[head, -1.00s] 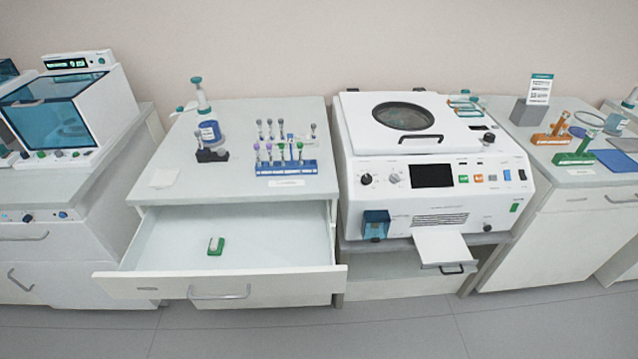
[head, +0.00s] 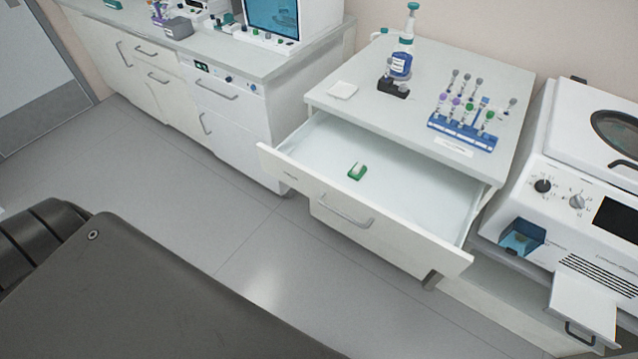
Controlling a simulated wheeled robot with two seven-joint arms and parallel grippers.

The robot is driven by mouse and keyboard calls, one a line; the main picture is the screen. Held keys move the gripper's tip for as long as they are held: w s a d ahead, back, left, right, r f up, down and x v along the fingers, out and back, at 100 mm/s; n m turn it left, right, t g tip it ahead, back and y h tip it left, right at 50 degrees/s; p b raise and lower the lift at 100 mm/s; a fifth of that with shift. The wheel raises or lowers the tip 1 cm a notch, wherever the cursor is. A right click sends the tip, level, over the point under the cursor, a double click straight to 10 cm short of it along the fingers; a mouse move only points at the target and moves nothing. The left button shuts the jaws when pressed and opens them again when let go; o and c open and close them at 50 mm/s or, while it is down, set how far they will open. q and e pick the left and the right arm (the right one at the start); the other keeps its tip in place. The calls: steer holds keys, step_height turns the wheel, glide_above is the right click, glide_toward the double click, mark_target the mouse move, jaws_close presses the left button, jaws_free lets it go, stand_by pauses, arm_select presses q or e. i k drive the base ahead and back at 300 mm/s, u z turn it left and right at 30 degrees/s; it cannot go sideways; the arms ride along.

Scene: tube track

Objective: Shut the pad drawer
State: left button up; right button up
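The pad drawer (head: 400,190) is pulled out from the cabinet under the middle bench, in the centre of the head view. Its white front panel (head: 300,185) has a curved metal handle (head: 345,212) just below its upper part. A small green and white item (head: 357,171) lies inside on the pale drawer floor. Neither of my grippers shows in the view, and nothing touches the drawer.
Open floor (head: 270,245) lies before the drawer.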

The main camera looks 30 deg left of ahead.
mark_target(425, 207)
steer(key=u, duration=0.85)
steer(key=i, duration=0.6)
steer(key=z, duration=0.35)
